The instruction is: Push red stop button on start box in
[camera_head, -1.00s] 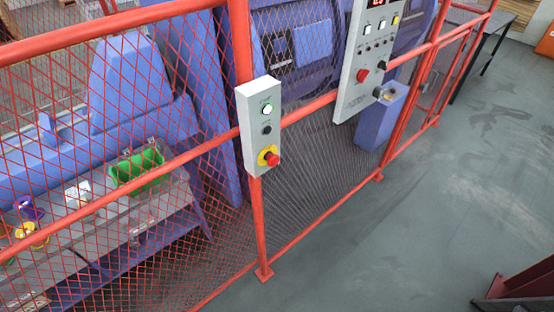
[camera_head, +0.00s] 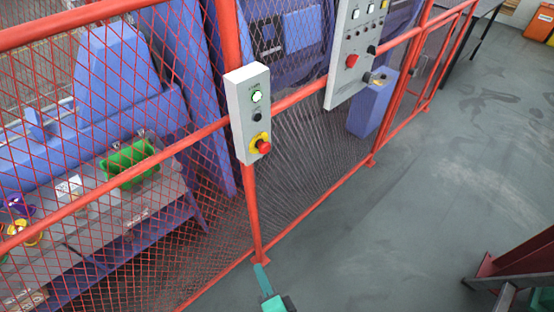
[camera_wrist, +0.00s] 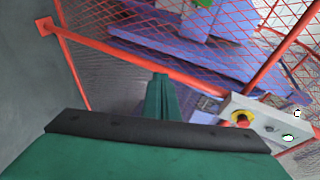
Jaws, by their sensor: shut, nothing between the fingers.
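The start box (camera_head: 236,118) is a narrow grey box fixed to a red fence post. It has a lit white-green button at the top, a small black one in the middle and the red stop button (camera_head: 264,147) on a yellow base at the bottom. In the wrist view the box (camera_wrist: 232,101) is at the right, with the red stop button (camera_wrist: 242,121) at its near end. My gripper (camera_head: 262,268) is green and shut, at the bottom of the head view, below the box and apart from it. In the wrist view my gripper (camera_wrist: 161,78) points toward the fence, left of the button.
A red mesh fence (camera_head: 95,224) runs across the view. A larger control panel (camera_head: 346,85) with its own red button hangs right of the start box. A green bin (camera_head: 128,176) stands behind the mesh. Grey floor (camera_head: 420,200) is open at right, with a dark red frame (camera_head: 515,262) lower right.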

